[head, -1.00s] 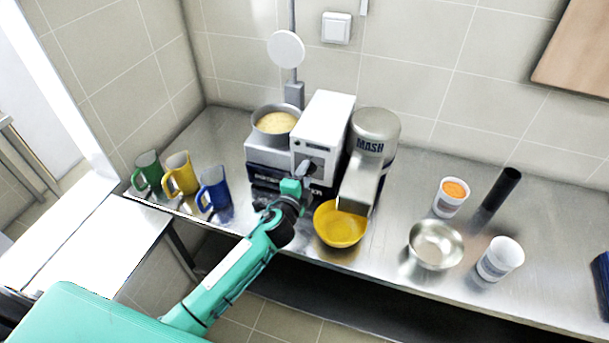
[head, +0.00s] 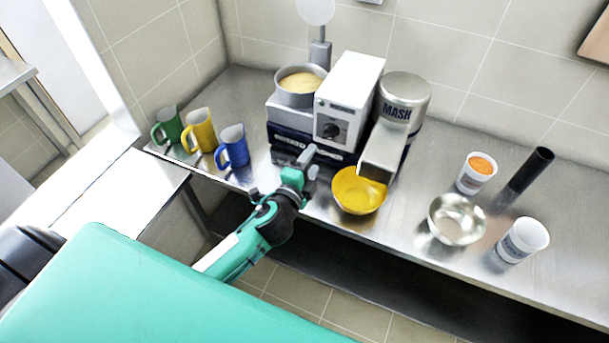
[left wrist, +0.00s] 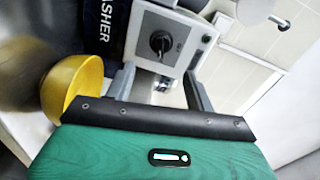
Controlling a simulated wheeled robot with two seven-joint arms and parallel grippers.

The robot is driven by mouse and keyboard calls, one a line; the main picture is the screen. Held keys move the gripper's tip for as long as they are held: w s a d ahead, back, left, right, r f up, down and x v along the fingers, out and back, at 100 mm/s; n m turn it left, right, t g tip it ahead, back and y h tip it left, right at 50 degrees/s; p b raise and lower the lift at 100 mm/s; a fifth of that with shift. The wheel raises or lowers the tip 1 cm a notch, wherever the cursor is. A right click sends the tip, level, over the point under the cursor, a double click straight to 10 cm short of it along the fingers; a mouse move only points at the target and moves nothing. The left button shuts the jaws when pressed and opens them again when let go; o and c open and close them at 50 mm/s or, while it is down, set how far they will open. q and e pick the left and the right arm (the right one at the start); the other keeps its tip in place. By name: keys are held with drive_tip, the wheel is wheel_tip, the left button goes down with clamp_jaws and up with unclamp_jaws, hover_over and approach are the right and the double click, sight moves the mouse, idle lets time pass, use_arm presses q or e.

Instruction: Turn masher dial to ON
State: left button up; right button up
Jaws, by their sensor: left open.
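The masher (head: 347,85) is a white box with a steel MASH cylinder (head: 404,95) at its right, standing on the steel counter. Its black dial (head: 331,131) is on the white front face. The dial also shows in the left wrist view (left wrist: 160,42), beyond my fingers; its marks are too small to read. My left gripper (head: 308,160) is open and empty, in front of and below the dial, apart from it. In the left wrist view its two fingers (left wrist: 160,88) stand apart below the dial. My right gripper is not in view.
A yellow bowl (head: 358,190) stands just right of my left gripper, under the spout. A pot of yellowish food (head: 300,86) is left of the masher. Green, yellow and blue mugs (head: 233,148) stand further left. A steel bowl (head: 457,219) and cups (head: 476,173) are at right.

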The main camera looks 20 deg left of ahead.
use_arm(q)
drive_tip(key=shift+s+a+r+b, duration=0.15)
drive_tip(key=shift+s+b, duration=0.2)
drive_tip(key=shift+s, duration=1.4)
